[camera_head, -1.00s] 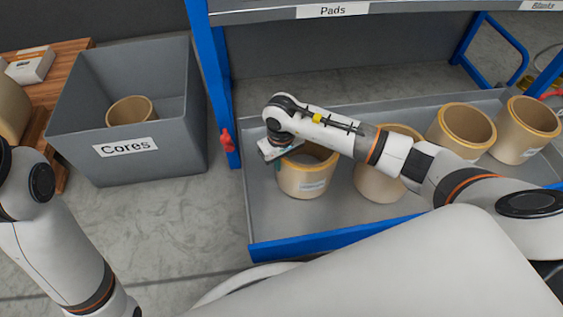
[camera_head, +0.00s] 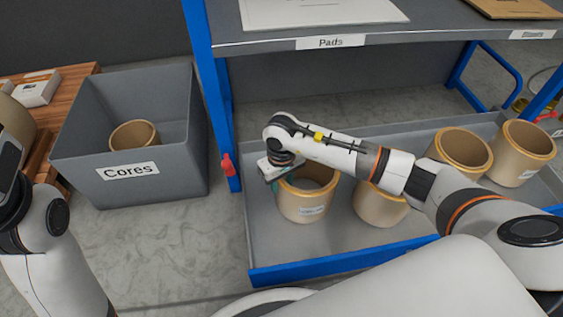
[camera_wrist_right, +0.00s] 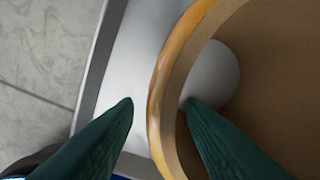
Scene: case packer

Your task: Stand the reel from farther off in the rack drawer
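Several tan reels with orange-yellow rims stand upright in the grey rack drawer (camera_head: 262,240). The leftmost reel (camera_head: 304,207) has my right gripper (camera_head: 272,175) at its left rim. The others are a partly hidden reel (camera_head: 378,208) behind my right arm, a third reel (camera_head: 462,152) and a far-right reel (camera_head: 522,155). In the right wrist view, the open fingers of my right gripper (camera_wrist_right: 158,102) straddle the wall of a reel (camera_wrist_right: 161,85), one outside and one inside, with a gap outside. My left gripper is out of view; only its arm shows at the left.
A grey bin (camera_head: 185,165) labelled Cores holds another reel (camera_head: 134,135). A wooden table (camera_head: 75,82) is behind it at left. A shelf labelled Pads (camera_head: 275,40) overhangs the drawer's back. A blue post (camera_head: 212,95) stands between bin and drawer. Bare floor lies in front of the bin.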

